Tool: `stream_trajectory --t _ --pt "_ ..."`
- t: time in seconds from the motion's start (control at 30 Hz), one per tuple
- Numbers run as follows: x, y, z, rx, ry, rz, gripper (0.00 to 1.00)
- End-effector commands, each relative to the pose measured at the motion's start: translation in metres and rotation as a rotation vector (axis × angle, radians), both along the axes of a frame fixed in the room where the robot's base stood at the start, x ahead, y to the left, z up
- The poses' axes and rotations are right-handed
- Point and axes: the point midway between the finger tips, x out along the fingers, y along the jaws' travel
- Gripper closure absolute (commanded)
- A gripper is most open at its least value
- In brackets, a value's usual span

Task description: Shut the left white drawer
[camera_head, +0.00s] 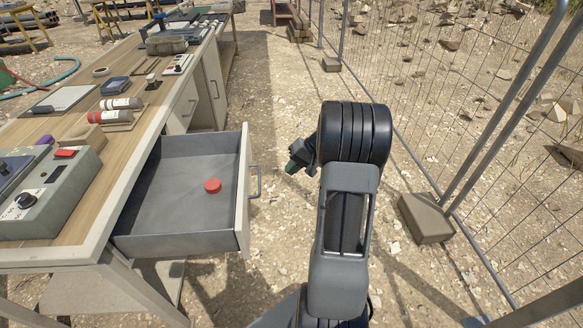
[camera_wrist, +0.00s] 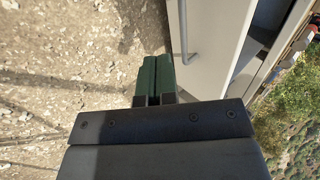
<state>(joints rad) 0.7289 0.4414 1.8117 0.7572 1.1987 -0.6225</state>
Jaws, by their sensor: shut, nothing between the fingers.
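The left white drawer (camera_head: 243,192) is pulled out of the bench on its right side, in the head view. Its grey inside shows, with a small red round object (camera_head: 212,185) lying on the floor of it. A grey bar handle (camera_head: 256,182) is on its white front. My gripper (camera_head: 291,167) is to the right of the drawer front, apart from it. In the wrist view the green fingers (camera_wrist: 155,75) are together with nothing between them. There the white drawer front (camera_wrist: 215,45) and its handle (camera_wrist: 184,35) are just right of and beyond the fingertips.
The wooden-topped bench (camera_head: 136,130) carries a grey control box (camera_head: 50,195), red and white cylinders (camera_head: 112,116) and other small items. A closed white cabinet (camera_head: 212,90) is further along. A wire fence (camera_head: 440,100) with a block foot (camera_head: 426,217) stands right. Gravel ground lies between bench and fence.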

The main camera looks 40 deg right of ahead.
Motion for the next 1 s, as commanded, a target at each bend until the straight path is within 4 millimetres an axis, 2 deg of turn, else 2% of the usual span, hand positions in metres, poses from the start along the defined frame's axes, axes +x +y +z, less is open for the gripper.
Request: stream_trajectory --t 0.1,0.33,0.6,1.0 --pt "0.008 0.015 -0.02 0.0 0.002 0.003 1.0" --pt "0.02 0.038 -0.051 0.001 0.003 0.003 1.0" --pt "0.035 0.064 -0.054 -0.002 0.001 0.001 1.0" --pt "0.038 0.071 -0.055 -0.001 0.002 0.001 1.0"
